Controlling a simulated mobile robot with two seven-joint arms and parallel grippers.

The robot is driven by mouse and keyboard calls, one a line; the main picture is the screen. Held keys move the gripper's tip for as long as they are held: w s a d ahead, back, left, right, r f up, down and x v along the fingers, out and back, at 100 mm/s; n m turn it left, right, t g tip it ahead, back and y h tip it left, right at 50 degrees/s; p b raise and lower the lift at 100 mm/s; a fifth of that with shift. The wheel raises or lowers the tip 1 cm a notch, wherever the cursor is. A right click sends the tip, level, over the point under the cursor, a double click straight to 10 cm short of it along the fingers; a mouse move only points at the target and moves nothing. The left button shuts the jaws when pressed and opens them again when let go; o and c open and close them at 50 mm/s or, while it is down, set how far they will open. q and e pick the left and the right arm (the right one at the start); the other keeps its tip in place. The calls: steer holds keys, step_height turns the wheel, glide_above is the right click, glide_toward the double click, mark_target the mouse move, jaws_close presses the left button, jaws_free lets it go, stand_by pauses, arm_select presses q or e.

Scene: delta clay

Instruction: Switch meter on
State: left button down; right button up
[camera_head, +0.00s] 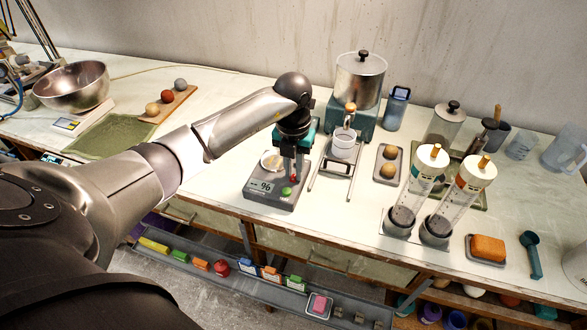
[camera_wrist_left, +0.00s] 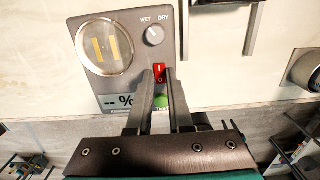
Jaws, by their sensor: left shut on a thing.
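The meter (camera_head: 262,201) is a dark grey box near the front edge of the bench. It also shows in the left wrist view (camera_wrist_left: 110,22). It has a round window with two pale strips (camera_wrist_left: 106,45), a WET/DRY knob (camera_wrist_left: 154,35), a red rocker switch (camera_wrist_left: 159,72), a green button (camera_wrist_left: 161,101) and a display (camera_wrist_left: 121,102) showing dashes and a percent sign. My left gripper (camera_head: 293,177) points down over the meter. Its fingertips, also in the wrist view (camera_wrist_left: 160,78), are shut on the red switch, one on each side. My right gripper is not in view.
A metal stand with a white cup (camera_head: 343,148) is right of the meter. Behind stands a metal pot on a teal base (camera_head: 350,128). Two tilted clear cylinders (camera_head: 418,188) and an orange sponge (camera_head: 488,248) are farther right. A grey rail with small items (camera_head: 170,247) runs below the bench front.

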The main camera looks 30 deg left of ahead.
mark_target(293, 179)
arm_select(q)
steer(key=c, duration=0.8)
jaws_free()
steer(key=r, duration=1.5)
steer(key=shift+s+r+p, duration=0.1)
steer(key=shift+s+p, duration=0.1)
steer(key=shift+p, duration=0.1)
